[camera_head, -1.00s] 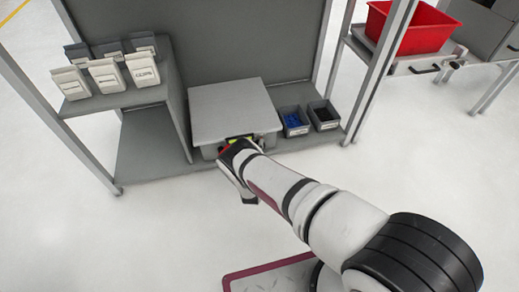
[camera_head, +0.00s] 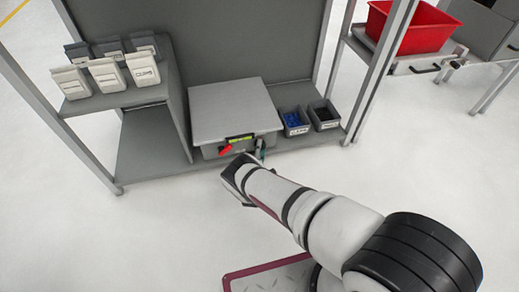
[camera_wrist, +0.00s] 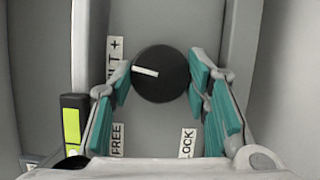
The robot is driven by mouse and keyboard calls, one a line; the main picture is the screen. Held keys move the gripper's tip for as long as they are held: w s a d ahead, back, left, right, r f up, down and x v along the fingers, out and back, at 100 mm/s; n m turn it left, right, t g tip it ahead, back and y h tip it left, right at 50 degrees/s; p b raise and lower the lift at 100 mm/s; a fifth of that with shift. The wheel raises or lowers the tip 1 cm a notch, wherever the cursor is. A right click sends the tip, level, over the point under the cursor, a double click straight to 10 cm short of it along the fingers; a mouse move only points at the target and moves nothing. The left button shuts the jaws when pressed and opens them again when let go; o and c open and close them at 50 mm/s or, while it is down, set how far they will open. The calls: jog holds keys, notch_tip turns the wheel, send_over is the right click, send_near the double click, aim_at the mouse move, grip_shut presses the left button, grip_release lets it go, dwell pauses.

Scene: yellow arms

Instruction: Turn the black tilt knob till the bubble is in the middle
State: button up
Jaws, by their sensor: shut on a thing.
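The round black tilt knob (camera_wrist: 160,74) is in the upper middle of the wrist view. Its white mark points left and slightly up. My gripper (camera_wrist: 161,80) is shut on the knob, with teal finger pads at its left and right sides. A yellow-green level vial (camera_wrist: 71,126) in a black holder is left of the knob. The vial also shows on the box front in the head view (camera_head: 240,139), but I cannot make out the bubble. The grey box (camera_head: 232,108) stands on the bench shelf. My gripper hides much of its front right.
Beside the knob are a partly hidden "TILT +" label, a "FREE" label (camera_wrist: 117,138) and a "LOCK" label (camera_wrist: 187,142). A red lever (camera_head: 225,151) is on the box front. Small bins (camera_head: 294,121) stand right of the box. White floor in front is clear.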

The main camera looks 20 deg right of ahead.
jog(key=o, duration=1.2)
jog(key=shift+c, duration=0.2)
jog(key=v, duration=1.2)
jog(key=shift+s+a+f, duration=0.1)
